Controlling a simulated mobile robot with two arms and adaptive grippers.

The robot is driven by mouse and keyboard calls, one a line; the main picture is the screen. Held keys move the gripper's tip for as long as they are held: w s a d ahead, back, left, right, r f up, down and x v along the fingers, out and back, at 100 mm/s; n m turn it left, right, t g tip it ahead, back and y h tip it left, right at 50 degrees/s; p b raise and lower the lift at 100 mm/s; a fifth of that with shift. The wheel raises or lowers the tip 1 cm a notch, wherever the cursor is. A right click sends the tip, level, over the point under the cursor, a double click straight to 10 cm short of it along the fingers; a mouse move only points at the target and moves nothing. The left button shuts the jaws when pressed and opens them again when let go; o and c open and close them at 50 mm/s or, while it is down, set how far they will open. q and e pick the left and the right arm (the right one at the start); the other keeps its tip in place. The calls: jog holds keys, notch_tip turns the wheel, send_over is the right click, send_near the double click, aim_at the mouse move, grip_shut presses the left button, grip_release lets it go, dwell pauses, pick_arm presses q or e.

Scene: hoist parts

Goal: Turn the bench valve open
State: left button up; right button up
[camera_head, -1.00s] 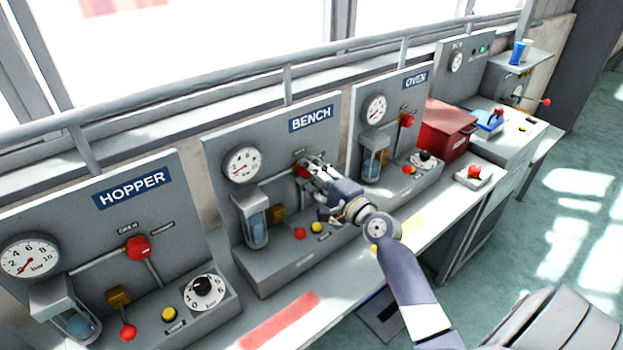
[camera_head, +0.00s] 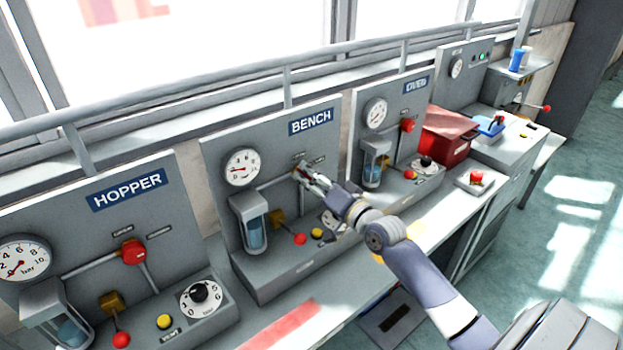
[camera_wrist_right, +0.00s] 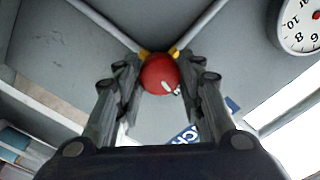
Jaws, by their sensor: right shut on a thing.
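The bench valve is a round red knob (camera_wrist_right: 158,72) where grey pipes with yellow ends meet, on the panel under the BENCH sign (camera_head: 311,121). My right gripper (camera_head: 303,174) reaches it from the front right and mostly hides it in the head view. In the right wrist view, my right gripper's two fingers (camera_wrist_right: 158,84) stand on either side of the knob and are shut on it. A white mark shows on the knob's face. The bench gauge (camera_head: 242,167) has its needle pointing roughly left. My left gripper is not in view.
Below the valve are a red-knobbed lever (camera_head: 300,239), a yellow button (camera_head: 317,233) and a dial partly behind my right arm. The HOPPER panel (camera_head: 60,225) stands left, the OVEN panel (camera_head: 408,100) right. A red box (camera_head: 446,145) sits farther right.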

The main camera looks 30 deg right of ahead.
jog(key=shift+f+n, duration=0.1)
jog(key=shift+n, duration=1)
jog(key=o, duration=1.1)
jog(key=shift+c, duration=0.2)
jog(key=s+d, duration=0.1)
jog(key=s, duration=1.1)
